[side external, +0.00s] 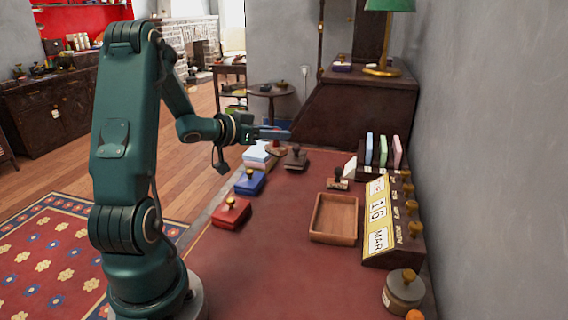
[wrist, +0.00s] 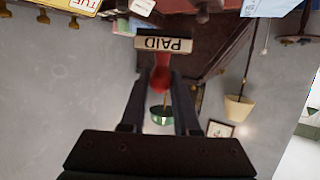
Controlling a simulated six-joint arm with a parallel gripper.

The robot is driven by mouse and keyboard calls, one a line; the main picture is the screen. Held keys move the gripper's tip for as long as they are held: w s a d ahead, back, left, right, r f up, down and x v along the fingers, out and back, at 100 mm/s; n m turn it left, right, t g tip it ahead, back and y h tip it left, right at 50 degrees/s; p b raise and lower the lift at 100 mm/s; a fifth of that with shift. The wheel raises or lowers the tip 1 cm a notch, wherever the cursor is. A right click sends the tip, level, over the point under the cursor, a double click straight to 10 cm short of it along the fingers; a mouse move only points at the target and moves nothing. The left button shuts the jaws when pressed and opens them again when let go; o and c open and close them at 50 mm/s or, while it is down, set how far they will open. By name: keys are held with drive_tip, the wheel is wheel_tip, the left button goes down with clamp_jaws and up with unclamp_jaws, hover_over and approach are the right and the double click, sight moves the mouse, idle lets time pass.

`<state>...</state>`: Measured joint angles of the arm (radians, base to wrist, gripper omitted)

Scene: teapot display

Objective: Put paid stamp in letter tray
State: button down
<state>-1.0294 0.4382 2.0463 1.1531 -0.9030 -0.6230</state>
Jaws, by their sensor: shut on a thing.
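The paid stamp, with a red knob handle and a dark block marked PAID (wrist: 163,44), is held between the fingers of my gripper (wrist: 160,100) in the wrist view. My gripper (side external: 276,133) is shut on its red handle. In the side view the stamp (side external: 277,148) hangs below the fingers near the far end of the desk, and the gap under it is hard to judge. An open wooden tray (side external: 333,238), which looks empty, sits at mid desk, nearer the camera and to the right of my gripper.
A dark stamp (side external: 295,158) stands right beside the held one. Another stamp (side external: 338,182) stands behind the tray. A calendar block (side external: 378,222) is right of the tray. Blue (side external: 250,183) and red (side external: 231,213) boxes line the left edge.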

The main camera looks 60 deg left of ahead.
drive_tip(key=d+m+h, duration=0.3)
drive_tip(key=d+h, duration=0.1)
drive_tip(key=d, duration=0.1)
hover_over(336, 211)
wheel_tip(336, 211, down, 7)
drive_tip(key=shift+f, duration=2.1)
drive_tip(key=shift+f, duration=0.15)
drive_tip(key=c, duration=0.6)
unclamp_jaws()
drive_tip(key=shift+c, duration=0.2)
